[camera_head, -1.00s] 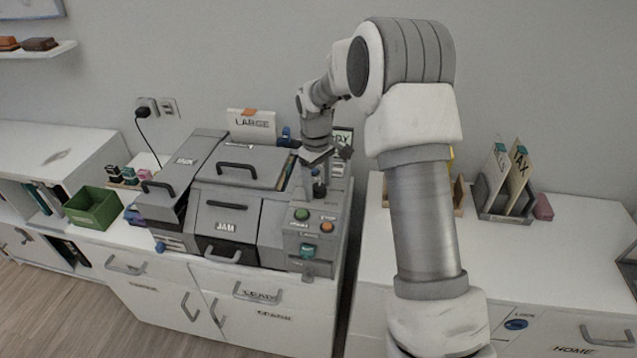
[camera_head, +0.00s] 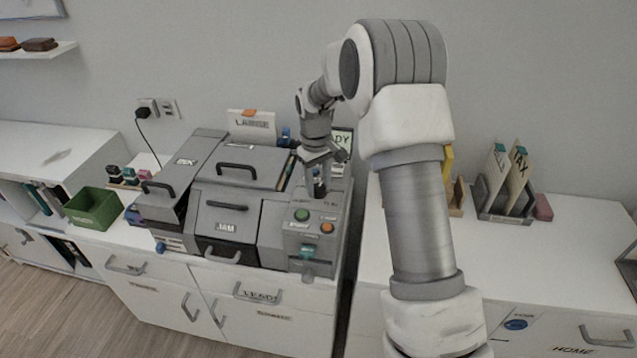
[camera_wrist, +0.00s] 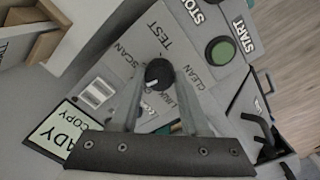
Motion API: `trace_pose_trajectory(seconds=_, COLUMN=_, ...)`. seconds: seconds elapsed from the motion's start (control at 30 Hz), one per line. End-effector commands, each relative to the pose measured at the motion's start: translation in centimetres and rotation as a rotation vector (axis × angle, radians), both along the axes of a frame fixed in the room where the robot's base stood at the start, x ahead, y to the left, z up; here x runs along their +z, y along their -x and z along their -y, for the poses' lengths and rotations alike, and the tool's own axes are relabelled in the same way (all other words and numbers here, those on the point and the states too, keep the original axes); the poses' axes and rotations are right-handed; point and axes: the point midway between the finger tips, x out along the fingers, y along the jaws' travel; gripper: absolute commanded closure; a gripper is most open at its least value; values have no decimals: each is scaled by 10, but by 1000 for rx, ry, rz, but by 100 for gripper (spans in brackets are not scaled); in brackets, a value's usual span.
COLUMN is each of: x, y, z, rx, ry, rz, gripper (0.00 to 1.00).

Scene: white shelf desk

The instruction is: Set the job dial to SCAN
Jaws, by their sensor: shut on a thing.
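The job dial (camera_wrist: 159,73) is a round dark knob with a small white mark, in the wrist view. The mark sits toward the lower left of the knob; I cannot tell for certain which word it points to. The words SCAN (camera_wrist: 126,56), TEST (camera_wrist: 159,36) and CLEAN (camera_wrist: 190,79) are printed around it, with another word partly hidden between the fingers. My gripper (camera_wrist: 158,80) is shut on the dial, one finger on each side. In the head view my gripper (camera_head: 318,190) reaches down onto the copier's control panel.
The green START button (camera_wrist: 220,52) and the STOP label (camera_wrist: 195,10) lie close beside the dial. The grey copier (camera_head: 230,215) stands left of the panel. A READY COPY card (camera_wrist: 62,133) is near the gripper. The right-hand counter (camera_head: 560,250) has free room.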

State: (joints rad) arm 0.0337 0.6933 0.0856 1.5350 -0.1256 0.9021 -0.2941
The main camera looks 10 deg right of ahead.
Motion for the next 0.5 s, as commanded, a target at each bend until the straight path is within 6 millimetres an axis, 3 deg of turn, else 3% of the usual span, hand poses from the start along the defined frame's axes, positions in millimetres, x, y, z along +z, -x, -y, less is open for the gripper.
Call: trace_pose_trajectory(seconds=0.5, x=2, y=-1, z=-1, rx=-482, ry=2, rz=1, gripper=100)
